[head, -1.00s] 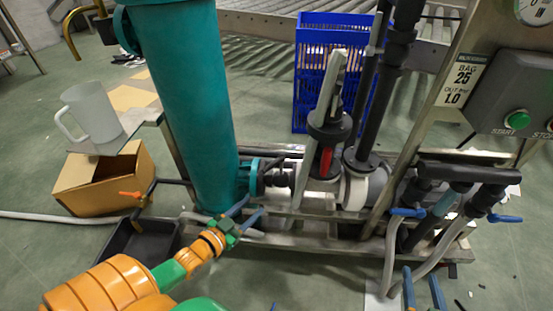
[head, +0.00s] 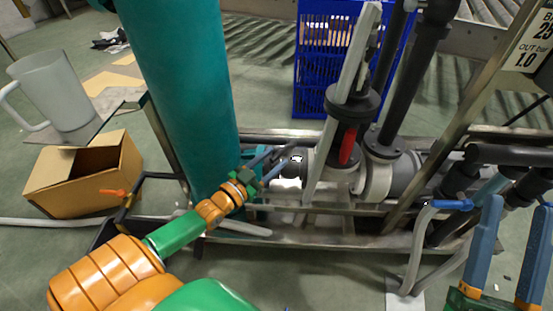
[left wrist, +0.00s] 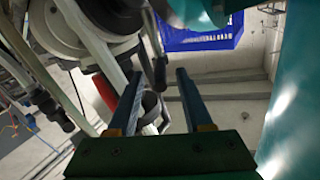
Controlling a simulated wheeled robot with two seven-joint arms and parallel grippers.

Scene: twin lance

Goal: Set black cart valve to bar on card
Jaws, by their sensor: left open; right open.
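The card (head: 535,40) at the upper right is cut by the frame edge; it reads 25 and OUT bar 1.0. A black round valve-like fitting (head: 353,101) with a red part and a long grey lever stands on the pipework; I cannot tell if it is the task's valve. My left gripper (head: 276,160) is open beside the teal column, close to a dark handle on the pipe. In the left wrist view a black handle (left wrist: 160,70) shows between the fingertips, apparently not gripped. My right gripper (head: 520,203) is open and empty at the lower right. No gauge is in view.
The teal column (head: 185,90) stands close left of my left gripper. A blue crate (head: 312,75) is behind the pipes. A white mug (head: 55,95) stands on a ledge above a cardboard box (head: 85,175). Blue-handled valves (head: 452,204) are near my right gripper.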

